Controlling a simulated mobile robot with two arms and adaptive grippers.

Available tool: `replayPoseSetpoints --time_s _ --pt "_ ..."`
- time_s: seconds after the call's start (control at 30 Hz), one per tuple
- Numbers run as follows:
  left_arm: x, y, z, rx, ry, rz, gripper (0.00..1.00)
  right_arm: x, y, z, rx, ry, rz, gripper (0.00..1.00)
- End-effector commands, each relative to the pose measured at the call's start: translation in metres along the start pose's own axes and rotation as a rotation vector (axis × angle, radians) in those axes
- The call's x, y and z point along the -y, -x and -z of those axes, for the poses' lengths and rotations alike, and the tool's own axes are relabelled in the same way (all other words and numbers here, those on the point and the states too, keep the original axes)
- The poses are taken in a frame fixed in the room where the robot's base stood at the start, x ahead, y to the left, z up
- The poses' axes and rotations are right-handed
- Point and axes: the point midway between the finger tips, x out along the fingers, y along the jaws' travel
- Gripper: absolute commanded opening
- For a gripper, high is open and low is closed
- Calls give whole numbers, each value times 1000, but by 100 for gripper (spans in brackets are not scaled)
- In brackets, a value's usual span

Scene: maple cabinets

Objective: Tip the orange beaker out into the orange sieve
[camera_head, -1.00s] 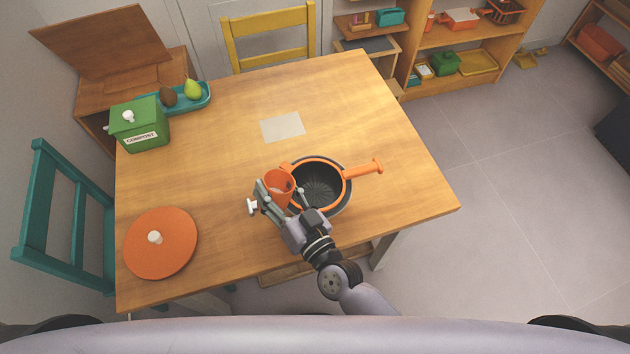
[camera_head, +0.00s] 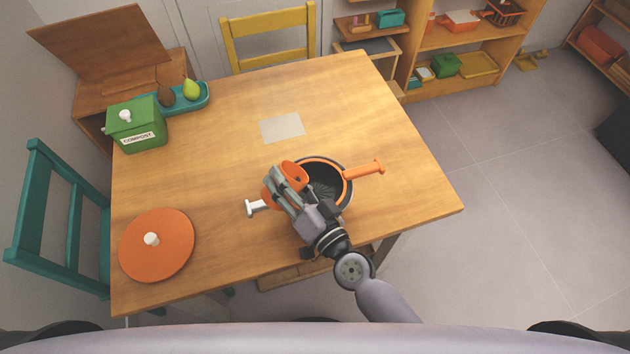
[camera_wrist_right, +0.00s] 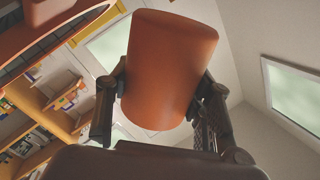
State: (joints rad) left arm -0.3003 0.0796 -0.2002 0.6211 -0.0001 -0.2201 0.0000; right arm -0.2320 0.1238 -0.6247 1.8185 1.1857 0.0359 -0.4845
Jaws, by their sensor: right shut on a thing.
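The orange beaker (camera_head: 290,174) is tilted over the left part of the orange sieve. My right gripper (camera_head: 284,187) is shut on it. The right wrist view shows the beaker (camera_wrist_right: 168,68) between the two fingers (camera_wrist_right: 160,105). The beaker's contents cannot be made out. The orange sieve (camera_head: 341,169) rests over a dark bowl or pot (camera_head: 349,196) on the table, its orange handle (camera_head: 366,169) pointing right. My gripper and the beaker hide the sieve's left side. My left gripper is not in view.
The wooden table (camera_head: 230,200) carries an orange round lid (camera_head: 157,246), a green compost bin (camera_head: 136,126), a teal tray (camera_head: 200,98) with a pear, and a pale sheet (camera_head: 282,128). A white knobbed piece (camera_head: 256,207) sits left of my gripper. The table's right side is clear.

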Motion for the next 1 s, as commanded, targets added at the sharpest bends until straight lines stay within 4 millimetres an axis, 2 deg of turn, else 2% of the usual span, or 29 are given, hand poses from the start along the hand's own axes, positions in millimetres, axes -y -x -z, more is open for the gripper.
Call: replayPoseSetpoints --time_s 1.0 --pt "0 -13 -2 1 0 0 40 -7 0 -4 -2 -138 1 14"
